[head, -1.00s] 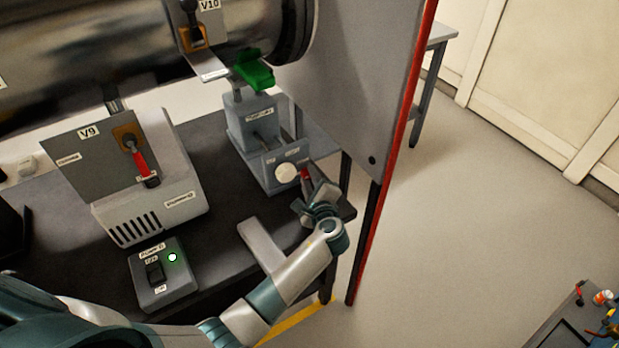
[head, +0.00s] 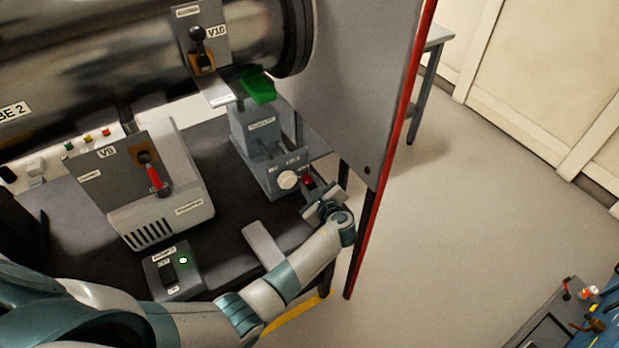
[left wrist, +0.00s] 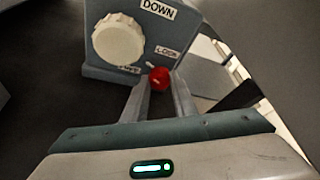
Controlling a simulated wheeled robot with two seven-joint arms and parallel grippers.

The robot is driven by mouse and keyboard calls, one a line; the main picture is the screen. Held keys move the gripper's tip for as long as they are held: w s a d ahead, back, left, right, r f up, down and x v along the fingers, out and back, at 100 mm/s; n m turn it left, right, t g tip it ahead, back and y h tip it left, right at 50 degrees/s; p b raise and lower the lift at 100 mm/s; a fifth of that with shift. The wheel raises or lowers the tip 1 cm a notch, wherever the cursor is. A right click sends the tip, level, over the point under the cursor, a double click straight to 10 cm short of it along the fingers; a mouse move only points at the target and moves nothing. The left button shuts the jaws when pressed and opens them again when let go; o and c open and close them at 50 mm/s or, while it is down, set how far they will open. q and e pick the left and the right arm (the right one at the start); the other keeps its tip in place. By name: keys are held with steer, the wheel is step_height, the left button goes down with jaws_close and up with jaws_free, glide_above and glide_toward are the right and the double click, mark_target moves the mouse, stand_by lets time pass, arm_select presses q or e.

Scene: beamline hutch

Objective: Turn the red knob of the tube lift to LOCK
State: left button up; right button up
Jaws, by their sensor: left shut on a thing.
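The tube lift (head: 256,140) is a grey stand under the big metal tube, with a green cradle (head: 257,86) on top. Its front face bears a large white knob (head: 288,180) and, right of it, a small red knob (head: 308,181). In the left wrist view the red knob (left wrist: 160,78) sits between my fingertips, below the LOCK label (left wrist: 166,52) and right of a partly hidden label (left wrist: 129,69). My left gripper (head: 314,190) is shut on the red knob. I cannot tell the knob's pointing direction for certain. My right gripper is not in view.
A grey V9 box (head: 165,190) with a red-handled lever and a small switch box (head: 172,272) with a lit green lamp stand on the dark table, left of my arm. A red-edged grey panel (head: 365,100) stands close right of the lift. Open floor lies beyond it.

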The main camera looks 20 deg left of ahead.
arm_select(q)
steer(key=m+p, duration=0.1)
steer(key=m+g+p, duration=0.1)
steer(key=shift+w+r+p, duration=0.1)
steer(key=shift+r+p, duration=0.15)
steer(key=shift+p, duration=0.05)
steer(key=shift+m+g+y+p, duration=0.4)
steer(key=shift+m+g+p, duration=0.1)
steer(key=shift+m+g, duration=0.1)
steer(key=shift+d+f+m+g+y, duration=0.15)
steer(key=shift+m+g+y, duration=0.2)
steer(key=shift+m, duration=0.25)
steer(key=shift+w+f+m+g+y, duration=0.1)
steer(key=shift+m+g+y, duration=0.3)
steer(key=shift+m, duration=0.5)
steer(key=shift+m+g+y+b, duration=0.55)
steer(key=shift+m+y+b, duration=0.1)
steer(key=shift+m, duration=0.55)
steer(key=o, duration=1)
